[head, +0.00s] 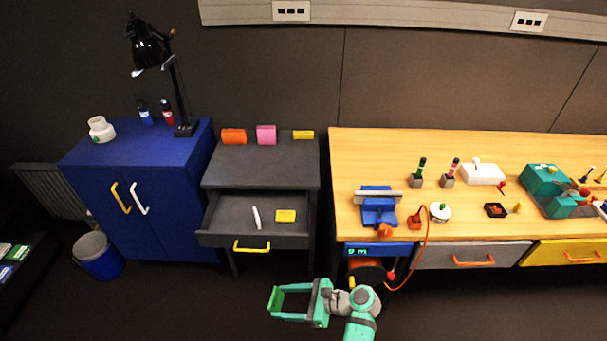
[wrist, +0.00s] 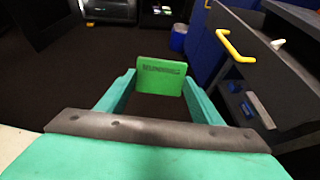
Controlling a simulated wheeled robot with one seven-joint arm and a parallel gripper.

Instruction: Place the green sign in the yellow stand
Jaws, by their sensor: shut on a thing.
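The green sign (wrist: 161,76) is a flat rectangular plate with small dark lettering. It also shows in the head view (head: 274,297). My gripper (head: 281,303) is shut on it, with one finger at each side edge, over open floor in front of the dark cabinet. A small yellow piece (head: 303,135), which looks like the yellow stand, is on the dark cabinet's top at the right. Another yellow block (head: 285,216) lies in the open drawer. My gripper is well apart from both.
The drawer (head: 212,240) of the dark cabinet (head: 263,173) stands open between my gripper and the cabinet top. Orange (head: 233,136) and pink (head: 266,135) pieces stand in line with the yellow one. A wooden workbench (head: 350,150) is at right, a blue cabinet (head: 160,200) at left.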

